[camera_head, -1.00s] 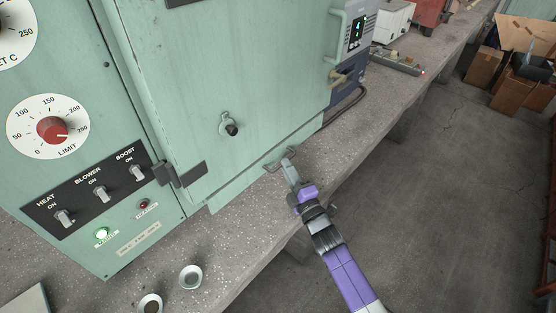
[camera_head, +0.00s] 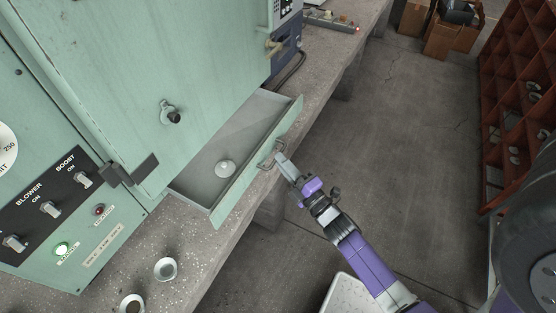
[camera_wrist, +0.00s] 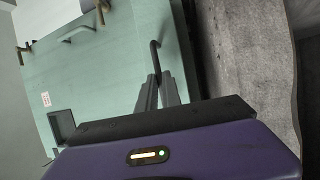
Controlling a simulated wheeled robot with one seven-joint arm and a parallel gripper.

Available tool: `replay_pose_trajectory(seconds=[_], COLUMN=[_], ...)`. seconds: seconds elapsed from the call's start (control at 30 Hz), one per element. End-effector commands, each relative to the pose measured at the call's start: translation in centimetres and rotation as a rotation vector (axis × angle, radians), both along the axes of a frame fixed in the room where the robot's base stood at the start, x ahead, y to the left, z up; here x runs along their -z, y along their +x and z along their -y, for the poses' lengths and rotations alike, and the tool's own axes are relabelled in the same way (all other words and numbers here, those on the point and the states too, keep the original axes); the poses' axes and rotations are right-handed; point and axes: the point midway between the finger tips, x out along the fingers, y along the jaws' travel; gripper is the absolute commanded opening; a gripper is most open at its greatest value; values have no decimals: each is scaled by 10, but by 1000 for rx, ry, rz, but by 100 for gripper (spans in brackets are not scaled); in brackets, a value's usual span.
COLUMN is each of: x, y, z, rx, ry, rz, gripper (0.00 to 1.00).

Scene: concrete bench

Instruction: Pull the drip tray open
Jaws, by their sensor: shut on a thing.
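The drip tray (camera_head: 203,182) is a shallow pale green drawer at the bottom of the green oven (camera_head: 150,90). It stands well out of the oven, over the bench, and a small round whitish dish lies inside it (camera_head: 225,169). Its wire handle (camera_head: 268,159) is on the front panel. My gripper (camera_head: 281,160) is shut on this handle, in front of the tray. In the wrist view the fingers (camera_wrist: 157,90) meet at the dark handle bar (camera_wrist: 154,58).
The oven door is closed above the tray, with a latch knob (camera_head: 172,114). A red rack (camera_head: 515,110) stands at the right, and the floor between is clear.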

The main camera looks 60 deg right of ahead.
Motion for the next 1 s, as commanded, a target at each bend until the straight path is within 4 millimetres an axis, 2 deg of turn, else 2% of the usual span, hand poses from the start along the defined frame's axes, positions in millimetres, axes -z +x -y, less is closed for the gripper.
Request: replay_pose_trajectory(seconds=[0.2,0.23,0.33,0.73,1.0], x=[1,1,1,2,11], y=[0,0,0,-5,-43], z=[-1,-1,-1,-2,-17], rx=[-1,-1,-1,0,1], ry=[1,1,1,0,1], rz=[-2,-2,-2,-1,-5], gripper=[0,11,30,31,31])
